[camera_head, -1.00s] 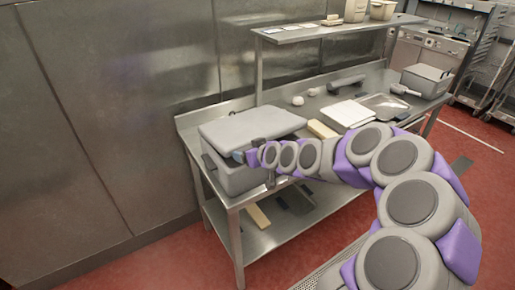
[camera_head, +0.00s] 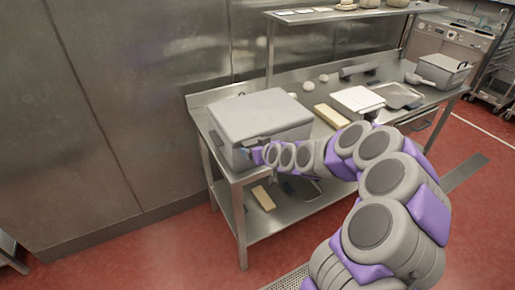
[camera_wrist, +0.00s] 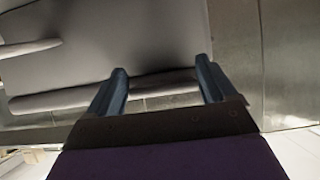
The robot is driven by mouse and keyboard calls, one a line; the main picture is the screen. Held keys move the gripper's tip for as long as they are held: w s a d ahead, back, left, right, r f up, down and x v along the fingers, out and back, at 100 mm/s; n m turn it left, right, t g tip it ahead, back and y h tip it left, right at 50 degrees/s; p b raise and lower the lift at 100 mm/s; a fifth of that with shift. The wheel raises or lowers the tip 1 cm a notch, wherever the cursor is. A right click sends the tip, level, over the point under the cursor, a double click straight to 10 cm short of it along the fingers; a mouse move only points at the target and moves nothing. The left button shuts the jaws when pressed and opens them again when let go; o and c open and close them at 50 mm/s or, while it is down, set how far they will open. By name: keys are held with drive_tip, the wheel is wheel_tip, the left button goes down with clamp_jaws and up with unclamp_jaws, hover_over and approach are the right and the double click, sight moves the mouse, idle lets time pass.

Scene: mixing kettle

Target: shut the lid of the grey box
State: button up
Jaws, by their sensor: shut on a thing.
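The grey box (camera_head: 224,143) stands on the left end of the steel table. Its lid (camera_head: 262,113) lies about level over the box in the head view, and I see no clear gap under it. My gripper (camera_head: 254,156) is at the front of the box, just below the lid's front edge. In the wrist view the two blue fingers of my gripper (camera_wrist: 161,68) stand apart, with a grey rim-like bar of the box (camera_wrist: 160,84) across between them. The fingertips are small and partly hidden in the head view.
The steel table (camera_head: 300,88) also holds a yellowish block (camera_head: 331,116), a white board (camera_head: 357,99), a metal tray (camera_head: 397,95) and a smaller grey container (camera_head: 443,70) at the right. A shelf (camera_head: 335,14) runs above the back. My arm covers the front middle.

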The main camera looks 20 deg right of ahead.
drive_tip(key=o, duration=1.1)
drive_tip(key=shift+s+a+f, duration=0.15)
drive_tip(key=shift+f, duration=0.3)
drive_tip(key=shift+c, duration=0.2)
drive_tip(key=shift+o, duration=1.3)
drive_tip(key=shift+w+f, duration=0.1)
drive_tip(key=shift+w, duration=0.25)
drive_tip(key=p+v, duration=0.2)
drive_tip(key=v, duration=1.5)
drive_tip(key=shift+r, duration=0.35)
drive_tip(key=shift+s, duration=0.1)
